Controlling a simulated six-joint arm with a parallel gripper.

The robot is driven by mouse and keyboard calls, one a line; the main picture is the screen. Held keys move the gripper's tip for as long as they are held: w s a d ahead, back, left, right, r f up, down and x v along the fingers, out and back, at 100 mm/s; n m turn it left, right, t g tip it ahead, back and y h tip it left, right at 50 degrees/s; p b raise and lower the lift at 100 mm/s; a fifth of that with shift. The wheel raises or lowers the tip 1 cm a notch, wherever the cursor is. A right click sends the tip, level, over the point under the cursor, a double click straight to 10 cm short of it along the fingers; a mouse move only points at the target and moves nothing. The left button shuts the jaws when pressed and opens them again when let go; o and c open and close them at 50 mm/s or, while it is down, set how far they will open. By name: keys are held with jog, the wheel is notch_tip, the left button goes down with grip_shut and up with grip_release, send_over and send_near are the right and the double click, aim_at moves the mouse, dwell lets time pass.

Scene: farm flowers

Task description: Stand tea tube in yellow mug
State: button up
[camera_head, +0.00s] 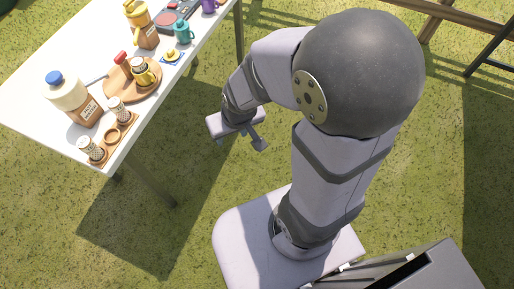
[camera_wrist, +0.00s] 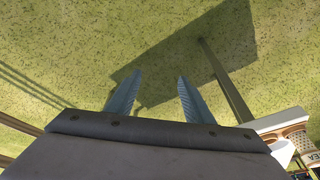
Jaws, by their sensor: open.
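A yellow mug (camera_head: 150,77) stands on a round wooden tray on the table. A pale tube with a greyish top (camera_head: 139,65) appears to stand upright in it; its label is not readable. Two similar tubes, the nearer (camera_head: 92,149) and the farther (camera_head: 116,108), stand at the ends of a wooden holder whose middle ring is empty. In the wrist view a tube marked TEA (camera_wrist: 309,158) shows at the lower right edge, partly cut off; I cannot tell which tube it is. My gripper (camera_head: 240,143) is open and empty, off the table's right side, its fingers (camera_wrist: 159,78) over grass.
Open grass lies between table and my base.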

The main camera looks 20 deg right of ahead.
jog(key=s+d+r+g, duration=0.1)
jog(key=s+d+g, duration=0.2)
jog(key=s, duration=0.5)
jog(key=shift+d+r+h, duration=0.3)
jog(key=shift+d+r, duration=0.1)
jog(key=shift+d, duration=0.1)
notch_tip(320, 180, up, 13)
jog(key=p, duration=1.3)
jog(key=shift+f, duration=0.1)
